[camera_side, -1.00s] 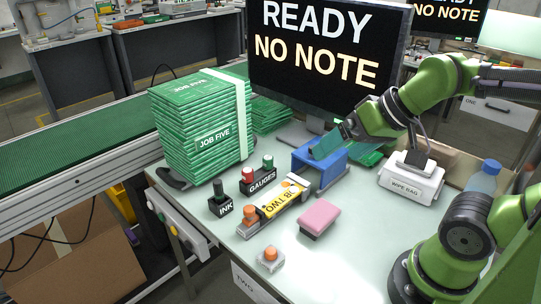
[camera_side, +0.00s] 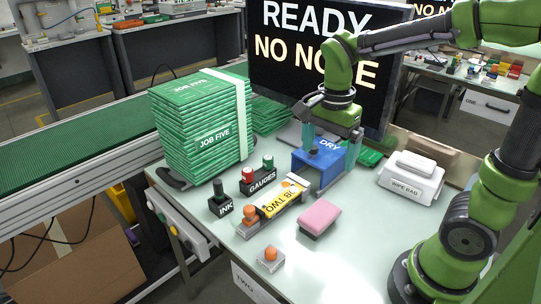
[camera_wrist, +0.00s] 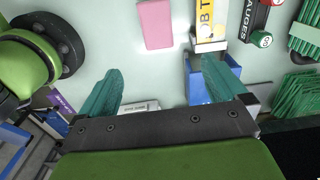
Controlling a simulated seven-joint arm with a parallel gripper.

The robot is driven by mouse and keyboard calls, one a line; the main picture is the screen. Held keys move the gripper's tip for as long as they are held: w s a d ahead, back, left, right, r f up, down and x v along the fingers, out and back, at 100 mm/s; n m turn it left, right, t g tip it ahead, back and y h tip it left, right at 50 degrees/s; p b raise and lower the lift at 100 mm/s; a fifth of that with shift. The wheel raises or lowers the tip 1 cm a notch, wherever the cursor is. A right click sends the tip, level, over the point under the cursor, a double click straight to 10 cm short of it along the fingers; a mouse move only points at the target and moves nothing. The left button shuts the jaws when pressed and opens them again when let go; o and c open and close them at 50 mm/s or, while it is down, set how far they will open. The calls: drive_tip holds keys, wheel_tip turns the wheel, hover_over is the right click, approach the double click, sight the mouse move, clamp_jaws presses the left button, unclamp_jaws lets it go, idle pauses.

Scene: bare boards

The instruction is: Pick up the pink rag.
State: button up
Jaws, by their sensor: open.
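The pink rag (camera_side: 320,217) is a flat pink block-like pad lying on the pale bench top, in front of the blue box. It also shows at the top of the wrist view (camera_wrist: 156,24), ahead of the fingers and apart from them. My gripper (camera_side: 330,155) points down at the blue box (camera_side: 317,166) marked DRY, its teal fingers apart on either side of it in the side view. In the wrist view my gripper (camera_wrist: 162,68) is open with nothing between its fingers; the right finger overlaps the blue box. Whether a finger touches the box cannot be told.
A yellow JOB TWO holder (camera_side: 272,207) lies left of the rag. GAUGES (camera_side: 262,182) and INK (camera_side: 220,202) blocks stand farther left, by a tall green JOB FIVE stack (camera_side: 200,130). A white WIPE BAG box (camera_side: 410,182) stands right. Bench right of the rag is clear.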

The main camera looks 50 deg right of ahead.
hover_over(320, 213)
drive_tip(key=f, duration=1.1)
drive_tip(key=shift+w+d+f, duration=0.2)
drive_tip(key=shift+d+f, duration=0.15)
drive_tip(key=f, duration=0.4)
drive_tip(key=shift+s+a, duration=0.25)
drive_tip(key=shift+a, duration=0.1)
drive_tip(key=shift+f, duration=0.6)
drive_tip(key=c, duration=1.1)
